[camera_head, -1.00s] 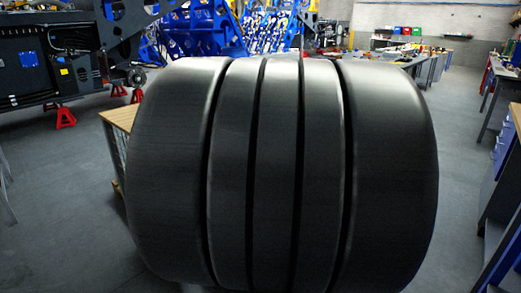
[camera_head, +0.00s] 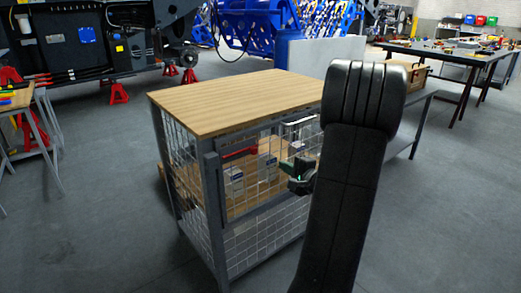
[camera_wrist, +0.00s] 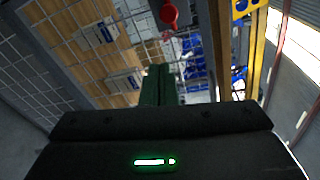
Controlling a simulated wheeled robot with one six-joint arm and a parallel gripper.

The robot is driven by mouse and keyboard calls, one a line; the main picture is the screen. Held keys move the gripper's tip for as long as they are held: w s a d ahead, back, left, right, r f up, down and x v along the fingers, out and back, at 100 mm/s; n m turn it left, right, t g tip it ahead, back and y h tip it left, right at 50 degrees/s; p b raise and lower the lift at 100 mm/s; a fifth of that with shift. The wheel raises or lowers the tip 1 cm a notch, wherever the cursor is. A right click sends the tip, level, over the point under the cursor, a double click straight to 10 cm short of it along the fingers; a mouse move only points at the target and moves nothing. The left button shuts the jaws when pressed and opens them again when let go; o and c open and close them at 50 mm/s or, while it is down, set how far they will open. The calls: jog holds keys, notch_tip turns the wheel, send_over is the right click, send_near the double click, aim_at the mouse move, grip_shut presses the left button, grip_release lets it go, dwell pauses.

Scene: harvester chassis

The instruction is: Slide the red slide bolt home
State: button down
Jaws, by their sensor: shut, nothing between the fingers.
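The red slide bolt (camera_head: 240,153) shows as a short red bar on the near side of a wire-mesh cage (camera_head: 213,190), close to its upper left corner post. In the wrist view a round red knob (camera_wrist: 169,15) shows at the top, beyond my fingertips; its bar is hard to make out. My gripper (camera_head: 301,180) is to the right of the bolt and lower in the head view, partly hidden by my arm. In the wrist view its green fingers (camera_wrist: 158,72) are together and empty, apart from the knob.
The cage has a wooden top (camera_head: 240,98) and white-labelled boxes (camera_head: 268,166) inside. A grey panel (camera_head: 305,62) stands behind it. A table with parts (camera_head: 450,52) is at the back right. Grey floor is open in front of the cage and to its left.

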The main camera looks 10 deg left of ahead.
jog(key=w, duration=0.2)
jog(key=shift+w+r+m+t, duration=0.15)
jog(key=shift+w+m+t, duration=0.2)
jog(key=shift+m+t, duration=0.05)
jog(key=x, duration=0.9)
jog(key=shift+a, duration=0.2)
jog(key=s+a, duration=0.1)
jog(key=s+a+r, duration=0.1)
jog(key=shift+s, duration=0.4)
jog(key=shift+s+a+f+b, duration=0.1)
jog(key=shift+b, duration=0.25)
